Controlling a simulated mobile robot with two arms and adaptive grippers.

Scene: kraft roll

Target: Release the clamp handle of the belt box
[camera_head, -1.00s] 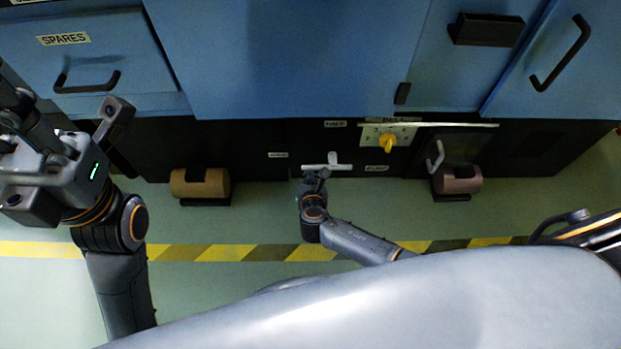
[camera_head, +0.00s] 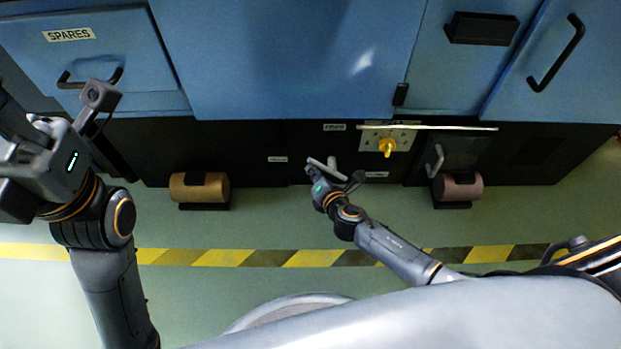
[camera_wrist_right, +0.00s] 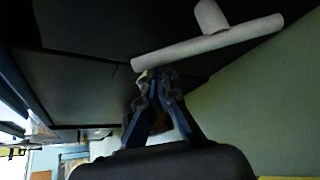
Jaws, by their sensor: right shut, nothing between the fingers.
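The clamp handle (camera_head: 316,166) is a pale T-shaped bar low on the dark machine front, and it sits tilted. In the right wrist view the handle (camera_wrist_right: 210,42) crosses the top with its short stem pointing up. My right gripper (camera_head: 323,180) is at the handle. In the wrist view its shut fingers (camera_wrist_right: 158,76) end at the bar's lower left part, with nothing between them; whether they touch it is unclear. My left gripper (camera_head: 25,150) is at the far left, away from the handle, and its fingers are not clear. The belt box's outline is lost in the dark front.
A yellow knob (camera_head: 387,147) on a pale plate is right of the handle. A brown roll (camera_head: 200,187) is at left and a darker roll (camera_head: 460,187) at right, below a grey handle (camera_head: 434,160). Blue cabinets overhang above. The green floor with a striped line (camera_head: 230,257) is open.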

